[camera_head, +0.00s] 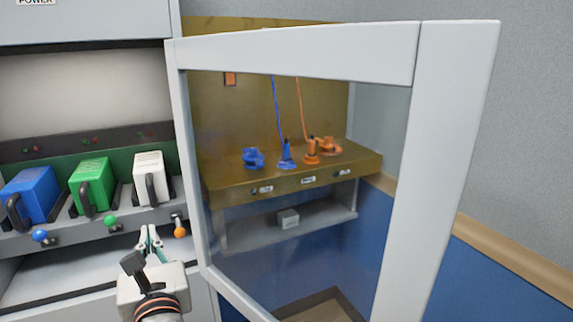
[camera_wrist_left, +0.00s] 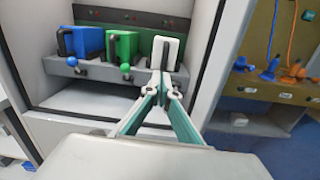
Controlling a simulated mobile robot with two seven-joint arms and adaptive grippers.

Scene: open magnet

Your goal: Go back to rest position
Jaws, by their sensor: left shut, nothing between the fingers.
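My left gripper (camera_head: 151,240) is shut and empty in front of the cabinet shelf, below the white block (camera_head: 151,178). In the left wrist view the gripper (camera_wrist_left: 163,82) shows its teal fingers together, overlapping the lower part of the white block (camera_wrist_left: 167,47). A green block (camera_head: 91,185) and a blue block (camera_head: 30,195), each with a dark handle, stand to the left of the white one. My right gripper is not in view.
The open glass door (camera_head: 455,130) with a pale frame stands to the right of my left arm. Through it I see a brown bench (camera_head: 290,183) with blue and orange tools. Blue, green and orange knobs (camera_head: 180,232) line the front edge of the shelf.

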